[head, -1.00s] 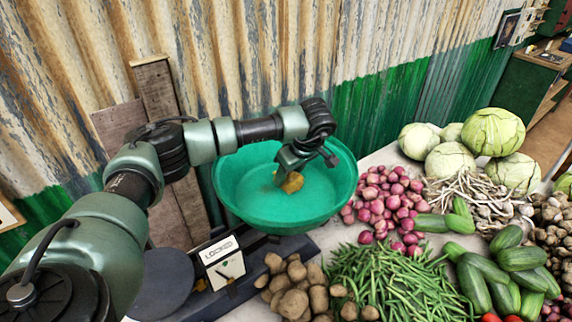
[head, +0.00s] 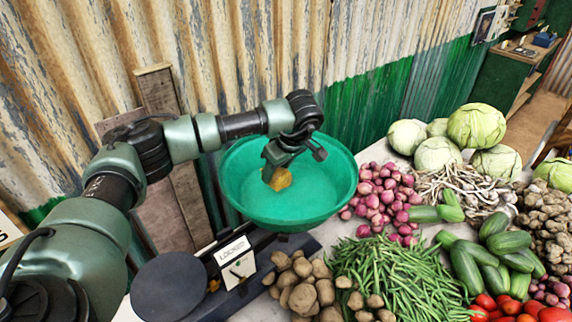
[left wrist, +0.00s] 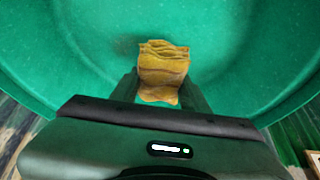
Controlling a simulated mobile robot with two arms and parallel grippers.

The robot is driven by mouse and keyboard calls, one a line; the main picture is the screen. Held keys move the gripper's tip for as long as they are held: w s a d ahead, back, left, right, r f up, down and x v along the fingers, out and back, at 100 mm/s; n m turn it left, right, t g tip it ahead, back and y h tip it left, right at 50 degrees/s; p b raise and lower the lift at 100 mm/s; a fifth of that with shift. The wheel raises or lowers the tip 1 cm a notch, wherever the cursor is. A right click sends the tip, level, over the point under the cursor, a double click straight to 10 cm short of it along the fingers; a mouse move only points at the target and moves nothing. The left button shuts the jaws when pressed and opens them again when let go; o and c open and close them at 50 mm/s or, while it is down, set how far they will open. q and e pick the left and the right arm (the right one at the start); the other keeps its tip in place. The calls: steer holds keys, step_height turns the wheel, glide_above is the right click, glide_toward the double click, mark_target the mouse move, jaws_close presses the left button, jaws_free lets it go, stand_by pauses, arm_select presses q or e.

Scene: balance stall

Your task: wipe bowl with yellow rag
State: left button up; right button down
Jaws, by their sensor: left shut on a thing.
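The green bowl (head: 300,210) sits on the balance scale in the head view, and its inside fills most of the left wrist view (left wrist: 235,70). My left gripper (head: 274,174) is inside the bowl, shut on the crumpled yellow rag (head: 280,180). The rag also shows between the fingers in the left wrist view (left wrist: 163,68). It is close to the bowl's inner surface; I cannot tell whether it touches. My right gripper is not in view.
The scale has a dark round plate (head: 170,286) and a white box marked LOCKED (head: 236,262). Potatoes (head: 300,286), green beans (head: 395,280), red onions (head: 383,200), cucumbers (head: 480,262) and cabbages (head: 437,153) crowd the table to the right. A corrugated wall (head: 250,60) stands close behind.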

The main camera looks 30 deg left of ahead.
arm_select(q)
steer(key=shift+r, duration=0.65)
step_height(320, 180, up, 2)
steer(key=shift+s+a+r+p, duration=0.1)
steer(key=shift+s+p, duration=0.05)
steer(key=shift+p, duration=0.7)
steer(key=shift+r, duration=0.1)
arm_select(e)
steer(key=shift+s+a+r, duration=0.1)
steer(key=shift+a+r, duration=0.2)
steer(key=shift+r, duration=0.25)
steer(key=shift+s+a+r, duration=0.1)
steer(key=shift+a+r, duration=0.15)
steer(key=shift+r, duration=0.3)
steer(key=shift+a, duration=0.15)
